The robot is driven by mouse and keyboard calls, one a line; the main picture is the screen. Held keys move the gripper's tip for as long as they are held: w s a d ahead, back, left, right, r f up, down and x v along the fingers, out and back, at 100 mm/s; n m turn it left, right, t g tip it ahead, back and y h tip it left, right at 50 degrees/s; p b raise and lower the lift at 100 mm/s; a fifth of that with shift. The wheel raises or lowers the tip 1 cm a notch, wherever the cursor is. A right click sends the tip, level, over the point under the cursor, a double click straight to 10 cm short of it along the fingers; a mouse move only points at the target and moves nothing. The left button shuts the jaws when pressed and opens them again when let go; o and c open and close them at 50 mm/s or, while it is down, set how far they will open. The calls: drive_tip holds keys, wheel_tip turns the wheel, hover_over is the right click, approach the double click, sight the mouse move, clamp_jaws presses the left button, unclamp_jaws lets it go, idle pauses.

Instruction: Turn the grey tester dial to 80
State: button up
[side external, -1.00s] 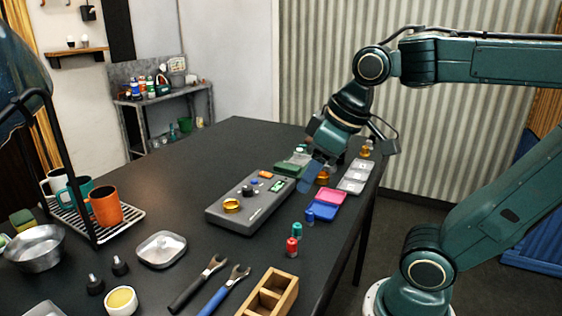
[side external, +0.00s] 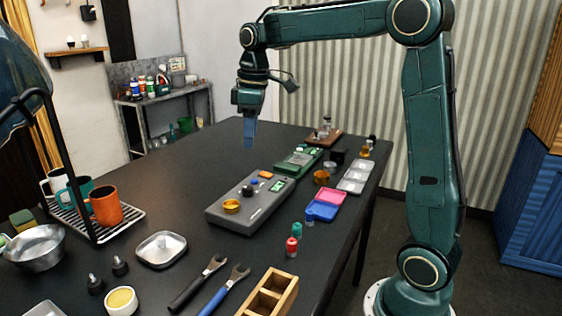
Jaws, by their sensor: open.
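The grey tester (side external: 250,208) lies on the black table, a flat box with a yellow ring or cup (side external: 231,206), a dark knob (side external: 247,190), a small blue part, an orange part and a small green display on its top. The dark knob looks like the dial; its setting is too small to read. My gripper (side external: 249,142) points down in the air above the far part of the table, up and behind the tester, touching nothing. It is open and holds nothing that I can see.
A green device (side external: 298,160) lies just behind the tester. Pink and blue trays (side external: 325,205), grey trays (side external: 355,177) and small bottles stand to the right. Wrenches (side external: 225,288), a wooden box (side external: 268,297) and a mug rack are in front and left.

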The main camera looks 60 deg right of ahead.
drive_tip(key=n+g, duration=0.2)
hover_over(248, 187)
wheel_tip(248, 187, down, 5)
drive_tip(key=shift+w+d, duration=0.2)
drive_tip(key=shift+f+y, duration=0.1)
drive_tip(key=shift+y, duration=0.2)
drive_tip(key=f, duration=1.3)
drive_tip(key=shift+s+a+f, duration=0.15)
drive_tip(key=shift+a+f, duration=0.1)
drive_tip(key=shift+a, duration=0.05)
drive_tip(key=c, duration=1)
